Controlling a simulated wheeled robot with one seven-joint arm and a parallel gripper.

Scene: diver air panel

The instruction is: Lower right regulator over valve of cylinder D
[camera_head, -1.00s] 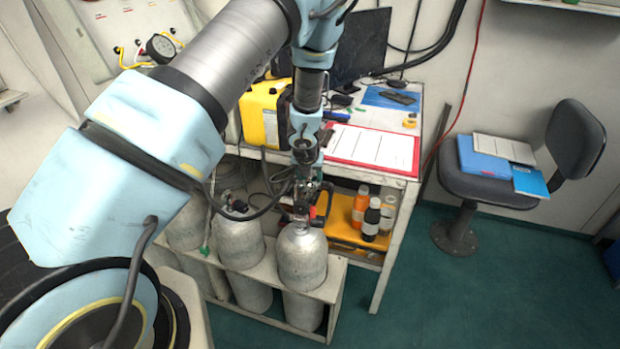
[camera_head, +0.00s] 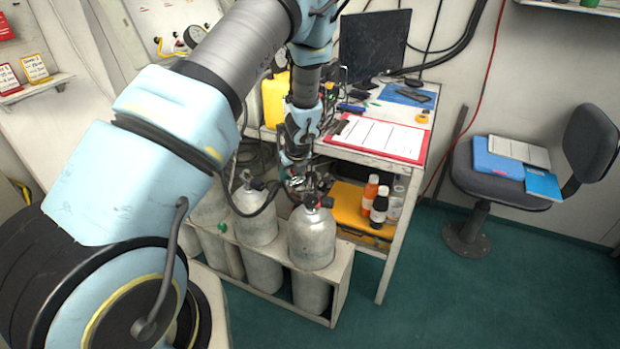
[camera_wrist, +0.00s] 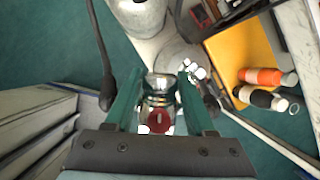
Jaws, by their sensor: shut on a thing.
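My gripper (camera_head: 297,182) points down, shut on a shiny metal regulator (camera_wrist: 159,95) with a red part facing the wrist camera. In the head view they are just left of and behind the valve (camera_head: 318,201) of the nearest right cylinder (camera_head: 311,240), a grey cylinder in the rack. That valve has a red and black knob. In the wrist view a cylinder top (camera_wrist: 176,58) lies beyond the fingertips, partly hidden by the regulator. I see no contact between regulator and valve. I cannot read any cylinder letter.
Another grey cylinder (camera_head: 254,217) stands to the left in the pale rack (camera_head: 341,283). A black hose (camera_wrist: 103,60) runs beside the gripper. Right of the rack, bottles (camera_head: 379,204) stand on a yellow case (camera_head: 350,206) under the desk. Green floor is free in front.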

